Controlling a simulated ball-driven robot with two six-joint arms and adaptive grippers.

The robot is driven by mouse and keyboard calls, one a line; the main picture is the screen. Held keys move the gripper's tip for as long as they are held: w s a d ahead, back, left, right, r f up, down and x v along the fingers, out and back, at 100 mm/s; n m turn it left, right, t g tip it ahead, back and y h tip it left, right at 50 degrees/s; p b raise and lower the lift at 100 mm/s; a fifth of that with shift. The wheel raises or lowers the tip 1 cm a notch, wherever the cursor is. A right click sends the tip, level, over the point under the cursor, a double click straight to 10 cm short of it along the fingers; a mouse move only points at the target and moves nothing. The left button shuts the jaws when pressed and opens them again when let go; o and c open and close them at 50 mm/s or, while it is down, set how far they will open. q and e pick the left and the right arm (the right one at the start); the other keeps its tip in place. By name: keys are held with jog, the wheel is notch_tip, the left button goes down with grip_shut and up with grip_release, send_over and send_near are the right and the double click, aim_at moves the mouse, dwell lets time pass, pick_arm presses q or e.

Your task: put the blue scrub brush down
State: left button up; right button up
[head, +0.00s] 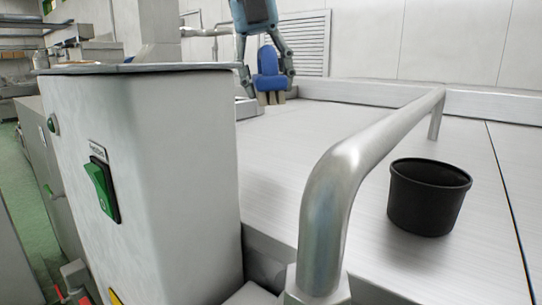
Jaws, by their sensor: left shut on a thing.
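The blue scrub brush (268,62) is in the upper middle of the head view, with its pale tan bristles (271,98) pointing down. My left gripper (268,75) comes down from the top edge and is shut on the brush, one finger on each side. The brush is upright at the far part of the metal counter (330,125). I cannot tell whether its bristles touch the counter. My right gripper is not in the view.
A black tub (428,197) stands on the counter at the right. A white machine housing with a green switch (103,188) blocks the left. The counter between rail and back wall is largely clear.

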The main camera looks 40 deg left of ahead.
pick_arm(q)
jog(key=f, duration=0.3)
jog(key=f+p, duration=0.1)
jog(key=f, duration=0.1)
jog(key=shift+w+d+f, duration=0.1)
jog(key=shift+w+f, duration=0.05)
jog(key=shift+w, duration=0.1)
jog(key=shift+f, duration=0.35)
notch_tip(320, 180, down, 2)
jog(key=shift+s+f+p, duration=0.1)
jog(key=shift+f+p, duration=0.15)
jog(key=shift+p, duration=0.1)
jog(key=shift+f+p, duration=0.3)
jog(key=shift+f, duration=0.3)
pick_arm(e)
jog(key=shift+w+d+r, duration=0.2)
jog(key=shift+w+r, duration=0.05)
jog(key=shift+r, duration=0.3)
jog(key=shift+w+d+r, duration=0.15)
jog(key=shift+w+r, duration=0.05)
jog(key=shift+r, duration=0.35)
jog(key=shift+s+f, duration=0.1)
